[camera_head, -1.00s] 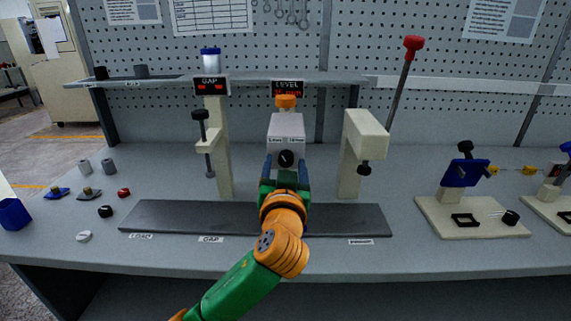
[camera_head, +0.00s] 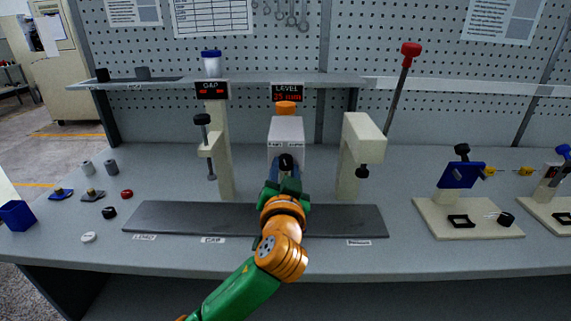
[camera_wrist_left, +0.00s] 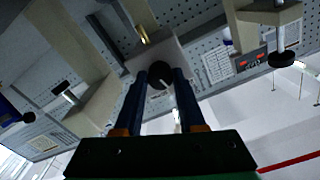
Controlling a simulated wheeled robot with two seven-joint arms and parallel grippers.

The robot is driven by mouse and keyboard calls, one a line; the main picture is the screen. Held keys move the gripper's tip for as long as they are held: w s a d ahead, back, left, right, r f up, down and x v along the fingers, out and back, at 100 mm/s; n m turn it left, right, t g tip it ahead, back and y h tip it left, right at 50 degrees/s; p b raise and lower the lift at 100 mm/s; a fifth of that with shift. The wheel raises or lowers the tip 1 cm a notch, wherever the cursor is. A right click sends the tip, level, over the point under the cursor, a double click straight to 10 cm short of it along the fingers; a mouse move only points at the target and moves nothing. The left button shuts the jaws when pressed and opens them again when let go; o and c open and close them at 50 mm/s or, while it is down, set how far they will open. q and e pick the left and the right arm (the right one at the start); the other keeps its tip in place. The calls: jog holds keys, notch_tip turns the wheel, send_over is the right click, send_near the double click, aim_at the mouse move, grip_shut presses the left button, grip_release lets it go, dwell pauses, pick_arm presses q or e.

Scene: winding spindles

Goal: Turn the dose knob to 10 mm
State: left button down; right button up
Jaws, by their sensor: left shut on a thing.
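The dose knob (camera_head: 286,162) is round and black, on the front of a pale grey box with an orange cap (camera_head: 286,107). It also shows in the left wrist view (camera_wrist_left: 159,74), with a light pointer mark on it. My left gripper (camera_head: 286,170) reaches up from the front with its blue fingers shut on the knob's sides. The fingers also show in the left wrist view (camera_wrist_left: 160,84). The LEVEL display (camera_head: 287,93) above the box shows red digits that look like 25 mm. The labels beside the knob are too small to read surely. My right gripper is not in view.
A dark strip (camera_head: 180,217) lies in front. Small loose parts lie at the left, and fixtures stand at the right.

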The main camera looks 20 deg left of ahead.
pick_arm(q)
jog(key=m+p, duration=0.4)
jog(key=m, duration=0.1)
jog(key=shift+r, duration=0.25)
jog(key=shift+f+m+p, duration=0.1)
jog(key=shift+m+p, duration=1.35)
jog(key=shift+m, duration=0.55)
jog(key=c, duration=0.5)
grip_release()
jog(key=shift+a+f, duration=0.1)
jog(key=b+v, duration=0.1)
jog(key=v, duration=0.6)
